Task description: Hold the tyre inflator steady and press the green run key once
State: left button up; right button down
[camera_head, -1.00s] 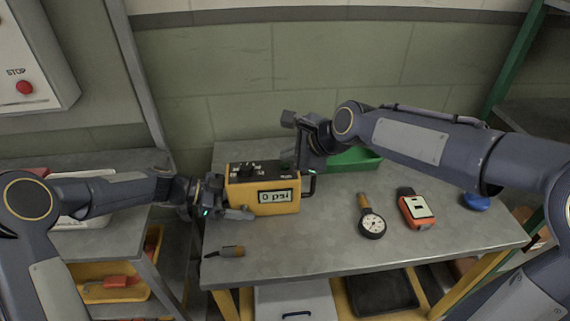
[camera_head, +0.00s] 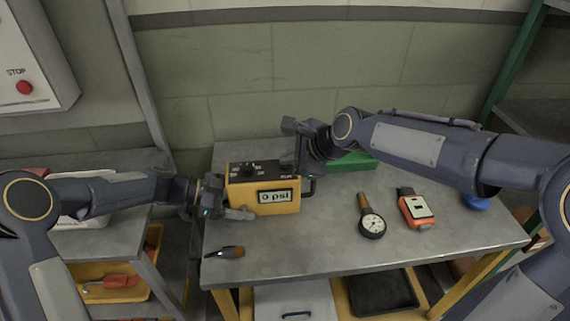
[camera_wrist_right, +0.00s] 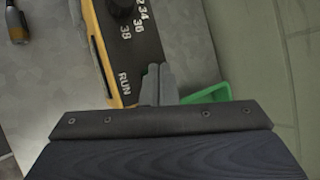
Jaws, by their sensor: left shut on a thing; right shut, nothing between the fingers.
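The tyre inflator (camera_head: 262,209) is a yellow box with a black top, upright on the bench; its display reads 0 psi. My left gripper (camera_head: 230,200) is shut on its left side. My right gripper (camera_head: 299,170) is shut and empty, its fingers pointing down at the right end of the inflator's top. In the right wrist view the shut fingertips (camera_wrist_right: 158,82) are beside the RUN label on the inflator's top (camera_wrist_right: 137,45).
A green tray (camera_head: 352,163) lies behind the right gripper. A dial gauge (camera_head: 372,225), an orange meter (camera_head: 416,208) and a blue object (camera_head: 476,202) are on the right of the bench (camera_head: 310,243). The front middle is clear.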

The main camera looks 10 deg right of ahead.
jog(key=shift+f, duration=0.2)
dwell(0.4)
jog(key=shift+r, duration=0.85)
jog(key=shift+r, duration=0.1)
notch_tip(320, 180, up, 5)
jog(key=shift+f, duration=0.1)
dwell(0.5)
pick_arm(q)
jog(key=o, duration=1.7)
jog(key=shift+o, duration=0.2)
